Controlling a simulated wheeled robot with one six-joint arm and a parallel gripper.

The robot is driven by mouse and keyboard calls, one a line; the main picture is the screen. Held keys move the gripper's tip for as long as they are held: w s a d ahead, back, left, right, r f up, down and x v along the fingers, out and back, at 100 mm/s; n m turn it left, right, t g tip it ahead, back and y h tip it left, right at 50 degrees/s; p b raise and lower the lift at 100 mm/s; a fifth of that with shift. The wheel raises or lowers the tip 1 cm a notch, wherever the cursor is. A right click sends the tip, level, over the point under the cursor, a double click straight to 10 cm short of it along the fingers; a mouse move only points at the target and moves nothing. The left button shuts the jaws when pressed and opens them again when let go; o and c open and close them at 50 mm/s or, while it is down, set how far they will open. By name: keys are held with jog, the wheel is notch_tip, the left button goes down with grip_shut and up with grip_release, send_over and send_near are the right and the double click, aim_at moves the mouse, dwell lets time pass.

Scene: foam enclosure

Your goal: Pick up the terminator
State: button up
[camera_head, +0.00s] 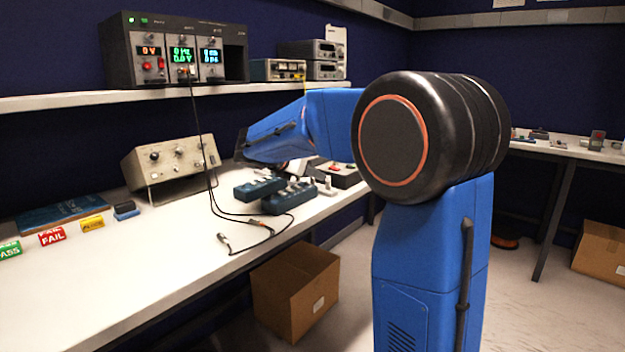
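I cannot pick out the terminator for certain. A small metallic connector (223,239) lies on the bench (160,265) at the end of a black cable, and I cannot tell whether it is the terminator. Several small pale pieces (327,188) sit by the dark teal boxes, too small to identify. My blue arm reaches left over the back of the bench. The end of my arm is partly hidden behind its own links, and I cannot make out the gripper's fingers or anything in them.
Two dark teal boxes (260,189) lie beneath my arm. A beige instrument (171,165) stands behind. Black cables hang from the shelf power supply (175,52) onto the bench. PASS and FAIL blocks (53,236) lie at left. The front left bench is clear. A cardboard box (296,290) stands below.

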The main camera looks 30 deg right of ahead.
jog(key=shift+w+d+f, duration=0.1)
jog(key=shift+d+f, duration=0.05)
jog(key=shift+d, duration=0.15)
grip_shut()
